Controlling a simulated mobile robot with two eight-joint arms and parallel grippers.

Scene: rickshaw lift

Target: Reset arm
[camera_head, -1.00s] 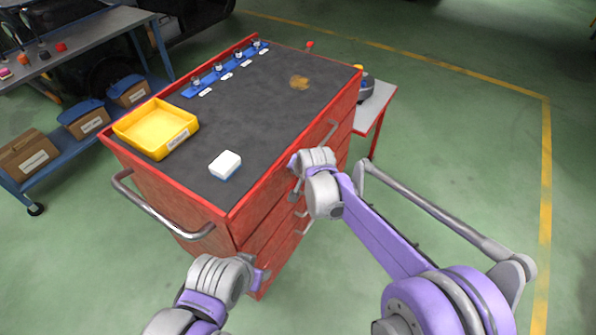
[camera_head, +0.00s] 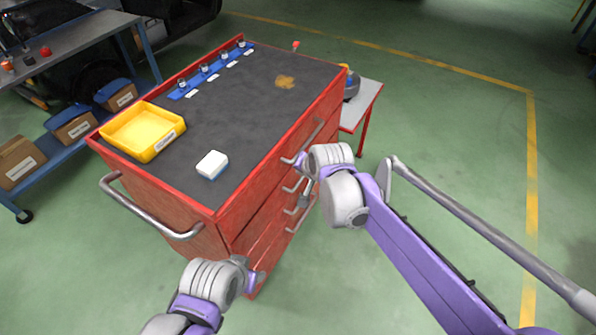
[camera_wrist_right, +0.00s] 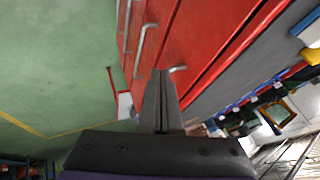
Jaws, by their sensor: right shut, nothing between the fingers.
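My right gripper (camera_head: 302,163) is beside the drawer front of the red tool cart, mostly hidden behind its own wrist in the head view. In the right wrist view its two fingers (camera_wrist_right: 160,88) are together and empty, pointing at the red drawer fronts (camera_wrist_right: 190,45) with their grey handles. I cannot tell whether the fingertips touch a handle. My left gripper (camera_head: 254,281) is low at the cart's near corner, mostly hidden by its wrist, so its jaws do not show clearly. The red cart (camera_head: 160,192) stands with its drawers closed as far as I can see.
On the cart's dark top are a yellow bin (camera_head: 178,143), a white block (camera_head: 212,164) and a blue rail (camera_head: 192,90) with small parts. A grey bench (camera_head: 75,38) stands at left, a small side table (camera_head: 366,98) behind the cart. Green floor at right is open.

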